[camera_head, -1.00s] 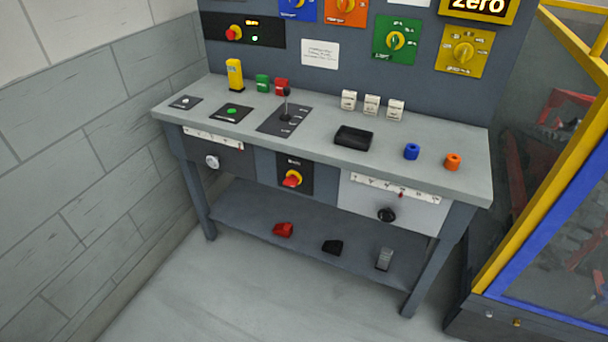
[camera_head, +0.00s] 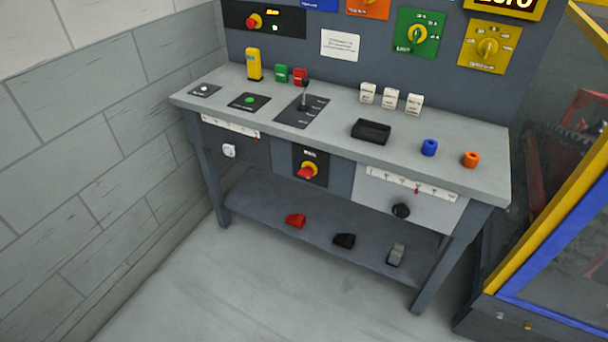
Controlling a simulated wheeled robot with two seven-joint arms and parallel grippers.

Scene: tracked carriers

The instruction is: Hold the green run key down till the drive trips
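A green round key (camera_head: 249,100) sits on a small black plate (camera_head: 262,106) on the left part of the grey bench top. It stands free with nothing touching it. I cannot read the plate's label clearly. A green block (camera_head: 281,73) also stands farther back, beside a red one. A black panel (camera_head: 264,20) on the back board carries a red knob on yellow and a small lit display, too small to read. Neither of my grippers shows in the head view.
Pedals lie on the lower shelf (camera_head: 268,211). A wall (camera_head: 90,120) closes the left; a yellow-framed cage (camera_head: 540,210) stands right. Floor in front is clear.

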